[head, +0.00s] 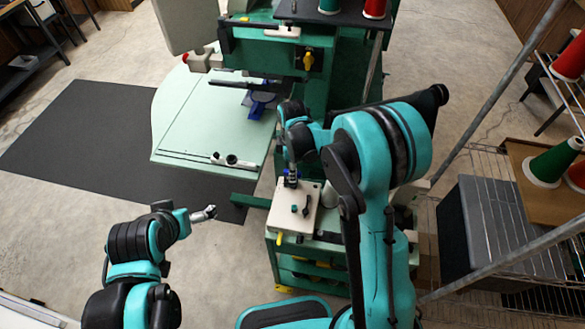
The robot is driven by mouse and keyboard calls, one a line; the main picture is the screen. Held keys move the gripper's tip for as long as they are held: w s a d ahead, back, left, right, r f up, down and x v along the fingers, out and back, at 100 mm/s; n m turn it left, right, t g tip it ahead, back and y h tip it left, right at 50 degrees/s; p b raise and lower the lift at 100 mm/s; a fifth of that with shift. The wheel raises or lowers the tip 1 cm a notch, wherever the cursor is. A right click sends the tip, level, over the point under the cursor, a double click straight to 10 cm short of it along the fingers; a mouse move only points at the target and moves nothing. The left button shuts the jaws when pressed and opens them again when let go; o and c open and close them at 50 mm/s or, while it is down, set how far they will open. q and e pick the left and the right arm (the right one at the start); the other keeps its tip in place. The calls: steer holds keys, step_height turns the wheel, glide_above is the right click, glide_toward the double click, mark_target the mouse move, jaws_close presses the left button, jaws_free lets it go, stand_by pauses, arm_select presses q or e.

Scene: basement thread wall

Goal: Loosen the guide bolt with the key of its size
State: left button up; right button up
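A green machine (320,70) stands at the back with a pale green table (185,125). A blue part (258,107) sits on that table under the machine's arm; I cannot make out the guide bolt. A white board (283,216) lies on the green cart, with a small teal piece (294,209) and a small dark upright piece (306,207) on it. My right gripper (291,182) points down at the board's far edge, beside a blue bit; its fingers are too small to read. My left gripper (209,213) hangs over the floor, away from everything, its fingers unclear.
The green cart (310,270) has open shelves with yellow items. A wire rack (480,165) with a dark grey box (490,230) and thread cones (550,162) stands at right. A dark mat (75,140) covers the floor at left. The floor around my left arm is clear.

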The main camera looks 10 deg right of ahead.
steer(key=shift+r, duration=0.1)
step_height(320, 180, up, 12)
stand_by(0.4)
